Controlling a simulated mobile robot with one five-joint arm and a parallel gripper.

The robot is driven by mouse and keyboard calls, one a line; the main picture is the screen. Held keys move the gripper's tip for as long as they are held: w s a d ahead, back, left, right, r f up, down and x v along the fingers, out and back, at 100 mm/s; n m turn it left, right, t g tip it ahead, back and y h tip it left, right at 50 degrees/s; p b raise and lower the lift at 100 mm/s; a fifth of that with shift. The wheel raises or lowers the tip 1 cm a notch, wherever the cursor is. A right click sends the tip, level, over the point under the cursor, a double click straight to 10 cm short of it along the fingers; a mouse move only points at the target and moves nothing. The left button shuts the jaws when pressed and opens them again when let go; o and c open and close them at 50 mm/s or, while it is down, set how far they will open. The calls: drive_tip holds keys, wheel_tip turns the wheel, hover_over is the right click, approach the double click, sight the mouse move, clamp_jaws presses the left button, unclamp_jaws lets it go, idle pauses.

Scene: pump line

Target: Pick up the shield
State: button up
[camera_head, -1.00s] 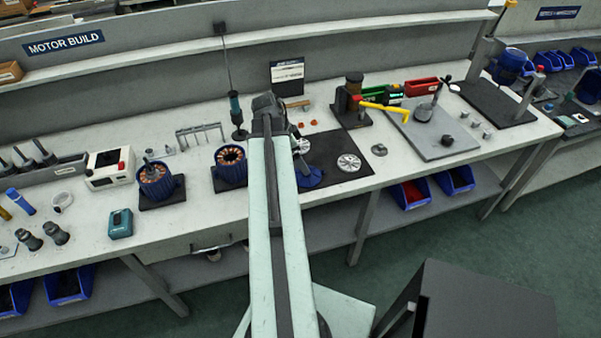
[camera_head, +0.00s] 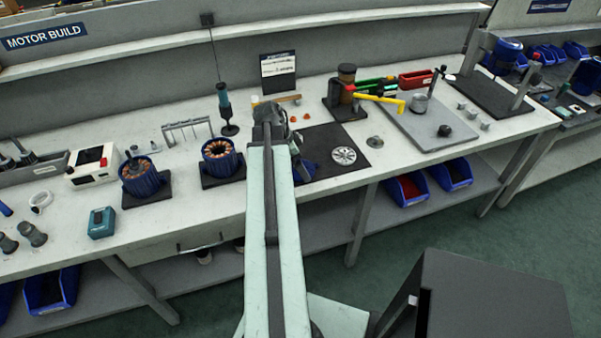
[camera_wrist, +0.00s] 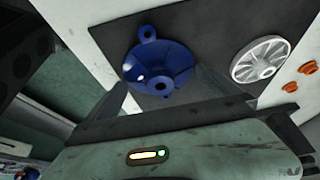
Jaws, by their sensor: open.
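The shield looks to be the blue round, dished part with a centre hole and a small lug (camera_wrist: 158,66). It lies on a dark mat (camera_wrist: 205,30) in the wrist view. In the head view only a blue piece of it (camera_head: 308,171) shows beside my arm's end; the rest is hidden. My gripper (camera_wrist: 166,90) is open, its two dark fingers apart on either side of the shield's near part. Nothing is held. I cannot tell how far the fingertips are above the mat.
A silver spoked disc (camera_wrist: 260,58) lies on the mat right of the shield, near orange parts (camera_wrist: 290,86). In the head view, a blue stator with copper windings (camera_head: 220,158) stands left of my arm. A grey plate (camera_head: 425,122) with parts lies right.

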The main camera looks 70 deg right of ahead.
drive_tip(key=c, duration=0.9)
drive_tip(key=shift+r, duration=0.1)
wheel_tip(320, 180, up, 10)
drive_tip(key=p, duration=1)
